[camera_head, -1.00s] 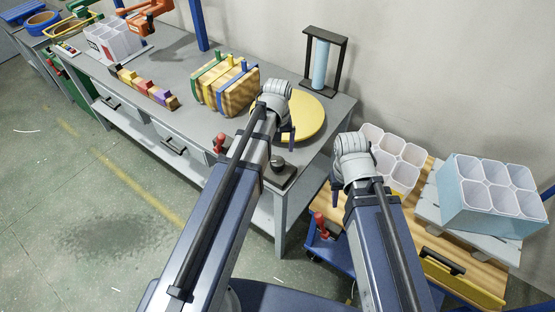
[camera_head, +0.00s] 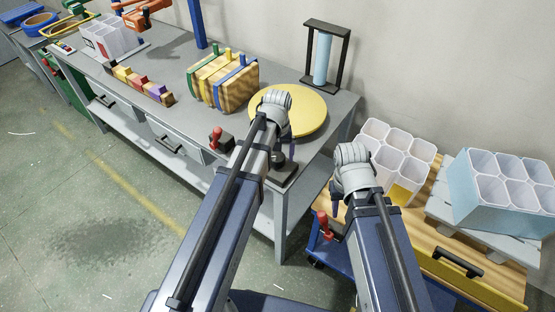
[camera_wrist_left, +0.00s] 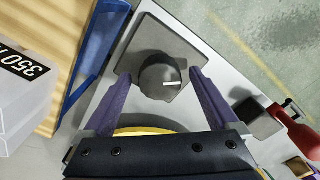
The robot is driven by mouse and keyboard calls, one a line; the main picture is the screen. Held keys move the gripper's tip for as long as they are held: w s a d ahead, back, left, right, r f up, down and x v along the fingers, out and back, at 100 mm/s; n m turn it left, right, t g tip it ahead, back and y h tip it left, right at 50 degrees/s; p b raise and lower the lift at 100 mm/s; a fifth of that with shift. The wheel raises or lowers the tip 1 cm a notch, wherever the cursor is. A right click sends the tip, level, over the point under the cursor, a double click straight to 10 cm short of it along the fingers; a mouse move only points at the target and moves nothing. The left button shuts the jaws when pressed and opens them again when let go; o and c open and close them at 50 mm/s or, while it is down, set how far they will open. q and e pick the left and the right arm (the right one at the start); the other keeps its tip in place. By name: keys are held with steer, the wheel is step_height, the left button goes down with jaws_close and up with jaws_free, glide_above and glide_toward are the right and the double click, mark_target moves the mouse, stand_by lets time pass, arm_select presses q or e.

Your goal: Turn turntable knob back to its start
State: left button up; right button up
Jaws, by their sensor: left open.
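The dark round knob (camera_wrist_left: 160,77) sits on a grey square plate (camera_wrist_left: 150,37) in the left wrist view. Its white mark points right. In the head view, the knob's dark base (camera_head: 285,174) is at the table's front right corner, partly hidden by my left arm. The yellow turntable disc (camera_head: 312,116) lies behind it. My left gripper (camera_wrist_left: 160,75) is open, with one purple finger on each side of the knob and visible gaps between. In the head view, my left gripper (camera_head: 291,150) is mostly hidden. My right gripper (camera_head: 337,200) hangs over the blue cart, its opening unclear.
A red-handled clamp (camera_head: 216,138) stands on the table left of my left arm.

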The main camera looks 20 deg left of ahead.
arm_select(q)
steer(key=c, duration=1.4)
steer(key=shift+n, duration=0.3)
steer(key=n, duration=1.2)
steer(key=shift+n, duration=0.4)
steer(key=n, duration=1.2)
steer(key=shift+n, duration=0.3)
